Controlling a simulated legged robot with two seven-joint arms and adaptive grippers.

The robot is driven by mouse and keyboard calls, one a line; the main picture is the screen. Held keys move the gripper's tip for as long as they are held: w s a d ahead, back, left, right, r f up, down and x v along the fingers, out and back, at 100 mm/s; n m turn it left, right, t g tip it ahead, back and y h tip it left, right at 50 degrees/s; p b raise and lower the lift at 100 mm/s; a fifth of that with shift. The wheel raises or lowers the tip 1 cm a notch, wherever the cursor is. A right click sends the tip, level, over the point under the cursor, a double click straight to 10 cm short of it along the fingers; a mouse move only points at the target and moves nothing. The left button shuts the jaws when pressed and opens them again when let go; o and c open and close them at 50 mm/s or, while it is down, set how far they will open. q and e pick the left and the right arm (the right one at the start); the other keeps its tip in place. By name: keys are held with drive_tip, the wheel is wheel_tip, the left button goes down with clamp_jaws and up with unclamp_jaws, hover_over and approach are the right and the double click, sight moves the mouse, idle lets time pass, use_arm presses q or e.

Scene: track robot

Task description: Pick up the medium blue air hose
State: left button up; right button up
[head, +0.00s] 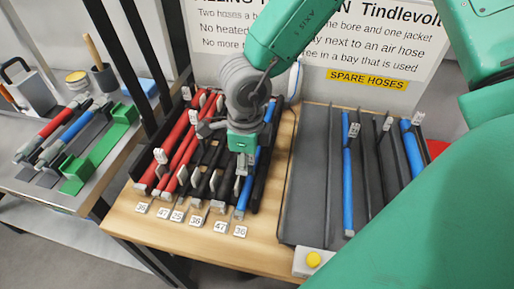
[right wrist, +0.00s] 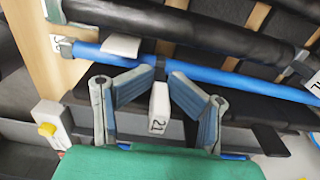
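Several blue hoses show. One (head: 246,192) lies at the right of the rack, among red and black hoses; it also crosses the right wrist view (right wrist: 230,78). Two more blue hoses, one long (head: 348,185) and one (head: 411,150) thicker-looking, lie in the spare tray (head: 308,180). Which one is medium I cannot tell. My right gripper (head: 240,150) is over the rack's right side. In the right wrist view its fingertips (right wrist: 163,74) are close together beside the blue hose, a white tag (right wrist: 158,108) reading 21 between the fingers; contact is unclear. My left gripper is not in view.
Red hoses (head: 180,140) fill the rack's left side. Number labels line its near edge. A yellow button box (head: 313,260) stands below the tray. A side table (head: 30,190) holds tools and a green holder. A sign (head: 230,35) stands behind. Black posts rise at left.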

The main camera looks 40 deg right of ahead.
drive_tip(key=shift+r, duration=0.1)
clamp_jaws()
drive_tip(key=shift+s+d+r, duration=0.1)
drive_tip(key=shift+s+d, duration=0.2)
drive_tip(key=shift+s, duration=0.05)
drive_tip(key=shift+d+f, duration=0.2)
drive_tip(key=shift+d, duration=0.2)
drive_tip(key=shift+a, duration=0.25)
